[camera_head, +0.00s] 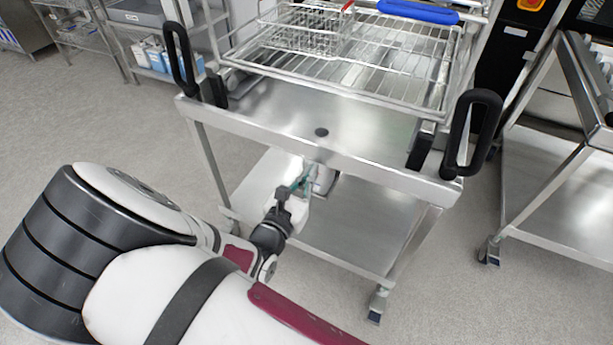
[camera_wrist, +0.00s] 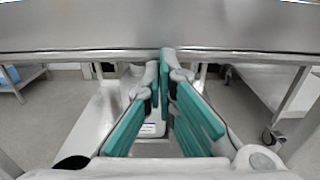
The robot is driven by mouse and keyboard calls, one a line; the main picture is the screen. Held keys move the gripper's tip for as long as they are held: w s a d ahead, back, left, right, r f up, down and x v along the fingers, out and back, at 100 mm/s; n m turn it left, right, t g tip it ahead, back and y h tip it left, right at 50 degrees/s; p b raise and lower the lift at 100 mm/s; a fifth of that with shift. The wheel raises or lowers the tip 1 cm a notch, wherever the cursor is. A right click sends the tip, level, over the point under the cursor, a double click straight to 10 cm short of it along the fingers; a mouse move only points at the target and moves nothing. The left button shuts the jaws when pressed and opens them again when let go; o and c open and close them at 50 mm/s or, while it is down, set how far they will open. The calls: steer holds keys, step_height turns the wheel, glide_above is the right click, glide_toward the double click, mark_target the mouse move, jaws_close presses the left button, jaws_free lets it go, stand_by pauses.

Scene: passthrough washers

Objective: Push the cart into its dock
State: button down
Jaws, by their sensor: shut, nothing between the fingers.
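The stainless steel cart (camera_head: 270,119) stands in the middle of the head view, with a black upright loop handle at its left (camera_head: 180,60) and right (camera_head: 473,130). It has a lower shelf (camera_head: 350,225) and castors. My gripper (camera_head: 303,180) is shut and empty at the middle of the cart's near top edge, at or just under it; I cannot tell if it touches. In the wrist view the teal fingers (camera_wrist: 165,70) meet near the tips, against the cart's edge panel (camera_wrist: 80,28). I cannot make out the dock for certain.
A wire rack (camera_head: 390,75) with a blue bar (camera_head: 418,12) and a small wire basket (camera_head: 305,30) sits on the cart. Another steel cart (camera_head: 560,190) stands at right, shelving (camera_head: 150,45) at back left. A black machine front (camera_head: 500,50) shows behind. Floor at left is clear.

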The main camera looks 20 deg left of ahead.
steer(key=shift+w, duration=0.2)
steer(key=shift+w+d, duration=0.1)
steer(key=shift+w, duration=0.05)
